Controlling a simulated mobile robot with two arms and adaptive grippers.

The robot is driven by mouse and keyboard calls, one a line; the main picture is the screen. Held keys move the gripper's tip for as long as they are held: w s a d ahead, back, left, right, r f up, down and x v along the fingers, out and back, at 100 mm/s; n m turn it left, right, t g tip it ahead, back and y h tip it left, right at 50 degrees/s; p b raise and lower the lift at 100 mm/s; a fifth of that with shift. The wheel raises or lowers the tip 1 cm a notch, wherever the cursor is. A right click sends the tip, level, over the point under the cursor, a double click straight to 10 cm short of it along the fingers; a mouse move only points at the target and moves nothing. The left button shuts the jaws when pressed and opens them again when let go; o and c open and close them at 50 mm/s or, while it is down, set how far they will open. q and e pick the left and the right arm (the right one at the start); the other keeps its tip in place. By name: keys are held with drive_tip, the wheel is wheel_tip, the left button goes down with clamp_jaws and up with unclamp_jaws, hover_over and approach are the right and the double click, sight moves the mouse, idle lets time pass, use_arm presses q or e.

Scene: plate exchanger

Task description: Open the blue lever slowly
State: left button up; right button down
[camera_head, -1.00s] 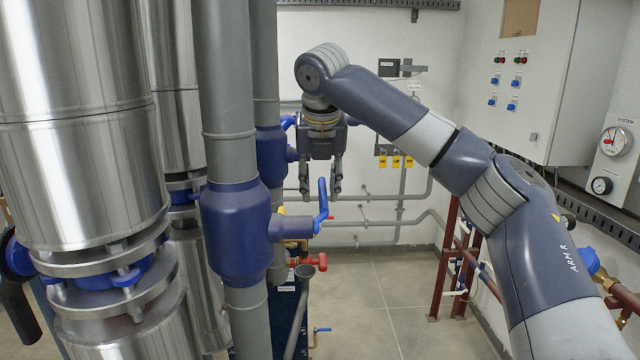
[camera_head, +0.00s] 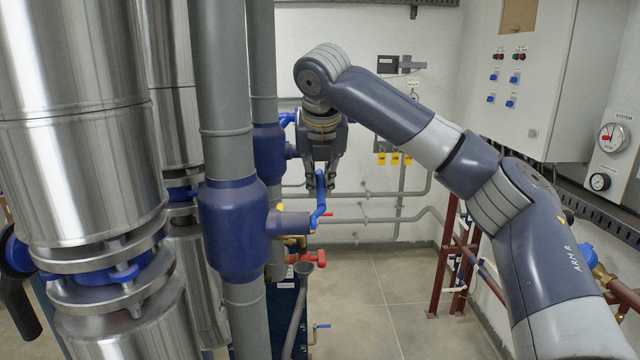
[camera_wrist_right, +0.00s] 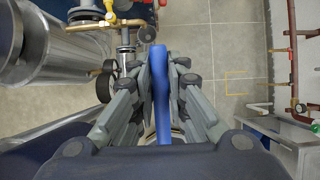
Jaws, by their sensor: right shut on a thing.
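The blue lever (camera_head: 320,200) sticks up from the end of a short side stub on the large blue valve body (camera_head: 235,230), which sits on a grey vertical pipe. My right gripper (camera_head: 321,182) points down over the lever's upper end, with its fingers on both sides of it. In the right wrist view the lever (camera_wrist_right: 160,90) runs between the two fingers of the right gripper (camera_wrist_right: 158,112), which is shut on it. My left gripper is in neither view.
Large steel cylinders (camera_head: 80,130) stand at the left. A red-handled valve (camera_head: 310,259) sits below the lever. A white control cabinet (camera_head: 520,80) and a gauge panel (camera_head: 612,150) are on the right. Floor (camera_head: 380,300) is clear in the middle.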

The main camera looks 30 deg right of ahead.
sight(321, 198)
drive_tip(key=shift+r+t, duration=0.3)
drive_tip(key=shift+r, duration=0.15)
drive_tip(key=c, duration=1.6)
unclamp_jaws()
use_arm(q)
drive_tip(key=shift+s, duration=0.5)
use_arm(e)
drive_tip(key=shift+s+a, duration=0.1)
drive_tip(key=shift+s, duration=0.05)
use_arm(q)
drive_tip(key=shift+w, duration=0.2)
use_arm(e)
drive_tip(key=v, duration=1.2)
drive_tip(key=shift+a+f, duration=0.1)
